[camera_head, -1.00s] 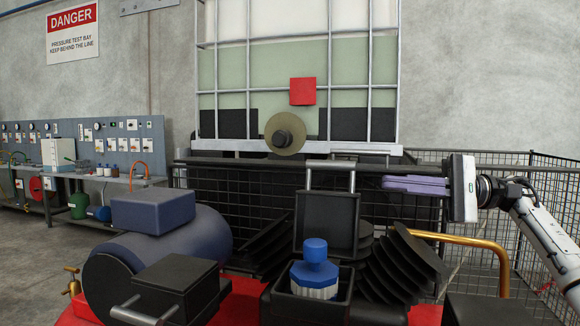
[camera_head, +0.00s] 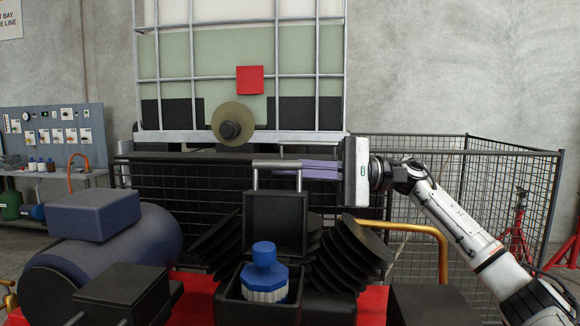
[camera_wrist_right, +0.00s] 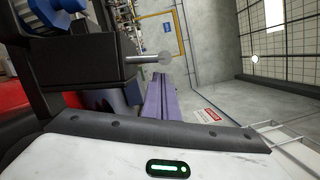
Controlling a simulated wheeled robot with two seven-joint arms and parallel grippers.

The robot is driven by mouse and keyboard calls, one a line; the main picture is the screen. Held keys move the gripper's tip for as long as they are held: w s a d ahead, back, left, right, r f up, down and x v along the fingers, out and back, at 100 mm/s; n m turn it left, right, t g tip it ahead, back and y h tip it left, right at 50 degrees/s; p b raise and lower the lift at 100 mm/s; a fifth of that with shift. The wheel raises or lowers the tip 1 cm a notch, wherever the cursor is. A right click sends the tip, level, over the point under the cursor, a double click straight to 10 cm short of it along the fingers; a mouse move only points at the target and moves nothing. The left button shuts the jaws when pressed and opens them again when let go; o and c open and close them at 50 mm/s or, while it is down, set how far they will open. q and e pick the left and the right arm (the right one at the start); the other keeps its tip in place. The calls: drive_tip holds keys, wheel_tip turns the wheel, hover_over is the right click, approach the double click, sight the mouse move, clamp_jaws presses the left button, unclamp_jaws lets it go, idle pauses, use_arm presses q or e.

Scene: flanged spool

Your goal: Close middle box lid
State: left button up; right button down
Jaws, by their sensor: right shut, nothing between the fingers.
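The middle box (camera_head: 232,309) is black and open, with a blue knobbed part (camera_head: 265,268) inside. Its lid (camera_head: 275,222) stands upright at the back, with a metal handle (camera_head: 277,163) on top. My right gripper (camera_head: 290,168) has purple fingers pointing left, shut and empty. They lie level with the handle and appear to pass behind it; contact cannot be told. In the right wrist view, the fingers (camera_wrist_right: 158,105) lie beside the lid (camera_wrist_right: 85,60) and its handle (camera_wrist_right: 150,59). My left gripper is out of view.
Black slanted plates flank the lid (camera_head: 350,250). A closed black box (camera_head: 125,290) and a blue cylinder (camera_head: 150,245) stand at the left. A brass pipe (camera_head: 415,228) is at the right. Behind stands a caged tank with a round spool (camera_head: 232,122).

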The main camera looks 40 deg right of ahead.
drive_tip(key=shift+s+a+r, duration=0.15)
drive_tip(key=shift+s+a, duration=0.1)
drive_tip(key=shift+a, duration=0.1)
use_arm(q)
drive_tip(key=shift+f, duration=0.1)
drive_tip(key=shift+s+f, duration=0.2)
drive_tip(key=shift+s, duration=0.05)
